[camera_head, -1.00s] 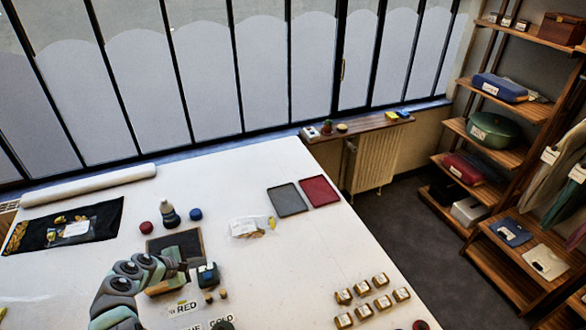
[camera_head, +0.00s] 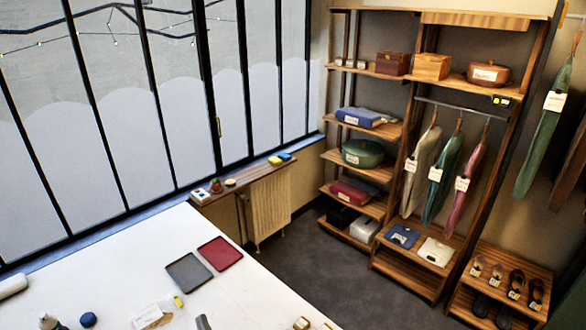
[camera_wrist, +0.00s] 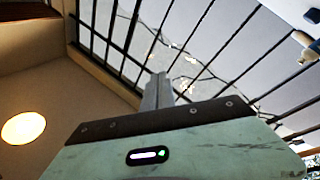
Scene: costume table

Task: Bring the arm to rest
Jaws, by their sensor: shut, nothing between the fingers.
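My gripper (camera_wrist: 158,92) shows in the wrist view with its grey fingers together and nothing between them. Behind the fingers are the dark-framed window panes and the ceiling, so the gripper is clear of the table top. In the head view only a small grey piece, possibly part of my arm, shows at the bottom edge above the white table (camera_head: 110,270). The rest of my arm is out of that view.
A grey tray (camera_head: 189,271) and a red tray (camera_head: 220,253) lie on the table near its far corner. A clear bag (camera_head: 152,315) and a blue ball (camera_head: 88,319) lie nearer. Wooden shelves (camera_head: 372,173) stand at right, across open floor (camera_head: 290,270).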

